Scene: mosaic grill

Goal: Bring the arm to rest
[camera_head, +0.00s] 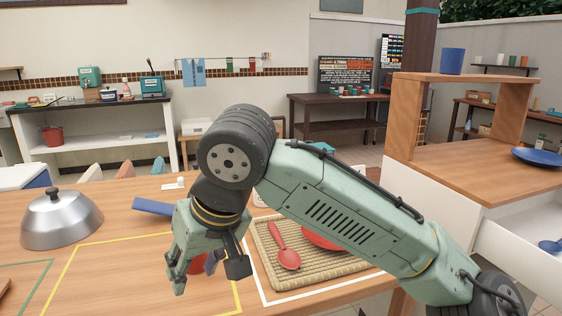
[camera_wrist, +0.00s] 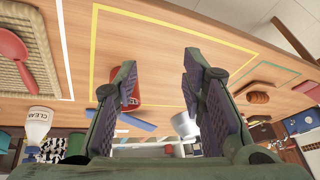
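My gripper (camera_head: 208,272) hangs below my bent arm, over the wooden table (camera_head: 110,255), with its fingers pointing down. In the wrist view my gripper (camera_wrist: 158,68) has its two fingers spread wide, with nothing held between them. A red object (camera_wrist: 126,88) stands on the table inside a yellow outline. In the wrist view it shows beyond the left finger, partly hidden by it. In the head view the red object (camera_head: 197,265) is mostly hidden behind my fingers. I cannot tell from these views whether a finger touches it.
A woven tray (camera_head: 262,268) with a red spoon (camera_head: 286,254) and a red dish (camera_head: 322,239) lies right of my gripper. A metal dome (camera_head: 62,222) stands at left. A blue item (camera_head: 153,206) lies behind my gripper. An open white drawer (camera_head: 500,246) is at right.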

